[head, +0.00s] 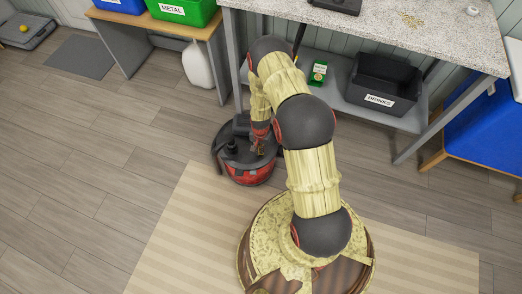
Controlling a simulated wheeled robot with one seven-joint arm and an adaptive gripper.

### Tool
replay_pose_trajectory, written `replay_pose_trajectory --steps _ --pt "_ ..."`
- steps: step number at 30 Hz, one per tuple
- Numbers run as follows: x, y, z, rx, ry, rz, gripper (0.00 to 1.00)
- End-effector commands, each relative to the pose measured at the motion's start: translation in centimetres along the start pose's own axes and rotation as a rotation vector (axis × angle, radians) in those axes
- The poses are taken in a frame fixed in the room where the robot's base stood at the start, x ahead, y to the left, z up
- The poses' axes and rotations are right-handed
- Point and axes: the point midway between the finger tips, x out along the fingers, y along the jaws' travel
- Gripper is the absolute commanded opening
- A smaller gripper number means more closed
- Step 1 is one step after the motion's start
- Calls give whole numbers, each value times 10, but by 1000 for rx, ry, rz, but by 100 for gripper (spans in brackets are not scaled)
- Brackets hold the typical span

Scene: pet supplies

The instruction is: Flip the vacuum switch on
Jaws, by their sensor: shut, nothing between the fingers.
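The vacuum (249,174) is a low round canister with a red body and a black top. It stands on the wooden floor beside the striped rug, in front of the table. My gripper (260,150) is at the right part of the vacuum's black top, pointing down. It is small in the picture and looks shut and empty. I cannot tell whether it touches the vacuum. The switch cannot be made out; it may be hidden by my gripper or too small to see.
A speckled-top table (370,32) stands just behind, with a black DRINKS bin (385,85) and a green box (318,72) on its lower shelf.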

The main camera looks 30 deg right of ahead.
Motion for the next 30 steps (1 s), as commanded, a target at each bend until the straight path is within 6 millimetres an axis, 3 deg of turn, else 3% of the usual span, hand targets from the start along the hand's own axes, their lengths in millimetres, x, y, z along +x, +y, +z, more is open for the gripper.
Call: replay_pose_trajectory --steps 20,30 --pt "8 0 0 0 0 0 0" --pt "-13 0 0 0 1 -1 0"
